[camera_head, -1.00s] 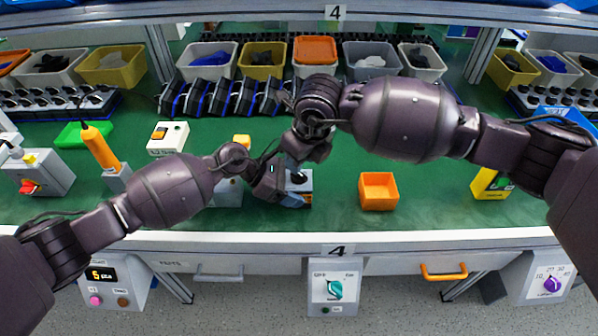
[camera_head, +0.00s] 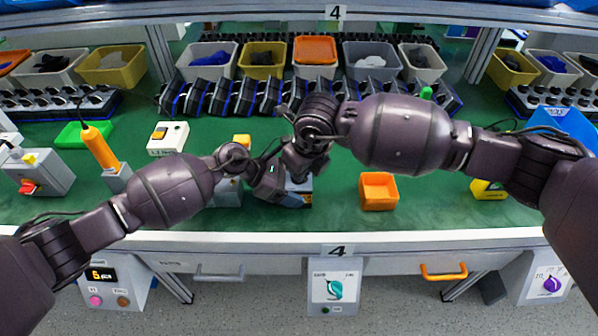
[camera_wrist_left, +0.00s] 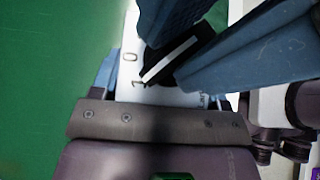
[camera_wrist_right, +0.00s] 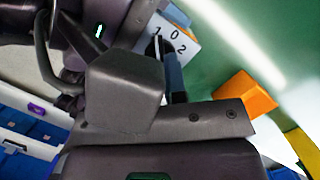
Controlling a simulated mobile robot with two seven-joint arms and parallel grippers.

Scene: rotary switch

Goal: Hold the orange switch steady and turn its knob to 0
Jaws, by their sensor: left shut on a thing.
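The switch shows its white face (camera_wrist_left: 128,72) in the left wrist view, marked 0 and 1. The right wrist view shows the face (camera_wrist_right: 181,52) with 1, 0 and 2 and a bit of its orange body (camera_wrist_right: 177,14). The black knob (camera_wrist_left: 168,62) has a white line whose end lies close to the 1. My left gripper (camera_head: 288,192) is shut on the switch body, a finger at each side. My right gripper (camera_wrist_left: 185,52) has its blue fingers on both sides of the knob, seemingly touching it. In the head view the grippers hide most of the switch.
An orange open box (camera_head: 378,191) stands to the right on the green table. A white switch box (camera_head: 168,137) and an orange-handled tool (camera_head: 100,146) stand to the left. Bins and a row of black parts line the back. The table's front edge (camera_head: 340,238) is close.

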